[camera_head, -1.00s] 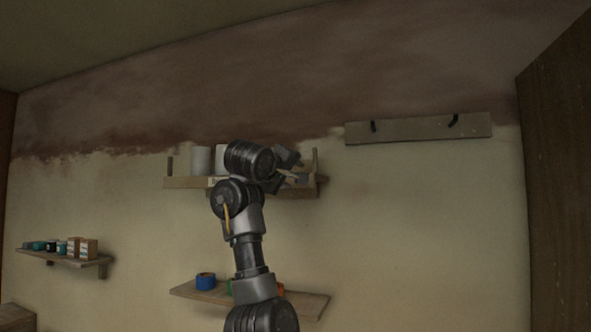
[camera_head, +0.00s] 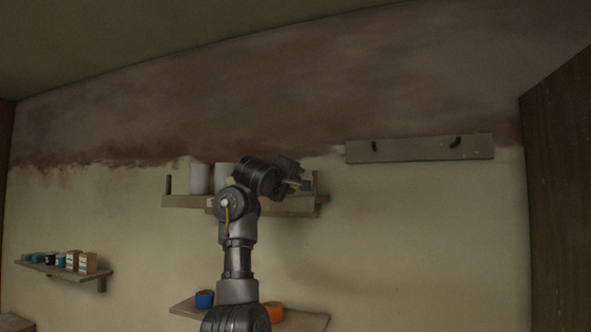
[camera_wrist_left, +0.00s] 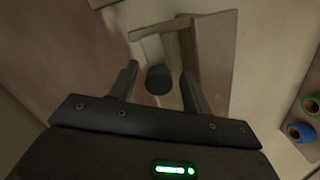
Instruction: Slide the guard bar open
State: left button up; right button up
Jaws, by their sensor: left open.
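A wooden shelf (camera_head: 180,201) on the wall holds pale cylinders (camera_head: 200,179), partly behind my left arm. Its front strip looks like the guard bar, but my arm covers much of it, so I cannot tell how far along it sits. My left gripper (camera_head: 299,186) is at the shelf's right part. In the left wrist view it is open, with a dark round knob (camera_wrist_left: 158,80) showing between its fingers. The fingers look apart from the knob on both sides. Wooden boards (camera_wrist_left: 215,60) of the shelf lie beyond it. My right gripper is in neither view.
A wall board (camera_head: 420,149) with two dark hooks is at upper right. A lower shelf (camera_head: 300,320) holds a blue roll (camera_head: 204,299) and an orange roll (camera_head: 274,312). A small shelf (camera_head: 65,270) with boxes is at left. Wall right of the shelf is bare.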

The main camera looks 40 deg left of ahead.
pick_arm(q)
jog(key=shift+p+x, duration=0.3)
jog(key=shift+x, duration=0.5)
jog(key=shift+c, duration=0.2)
jog(key=shift+w+f, duration=0.1)
grip_shut()
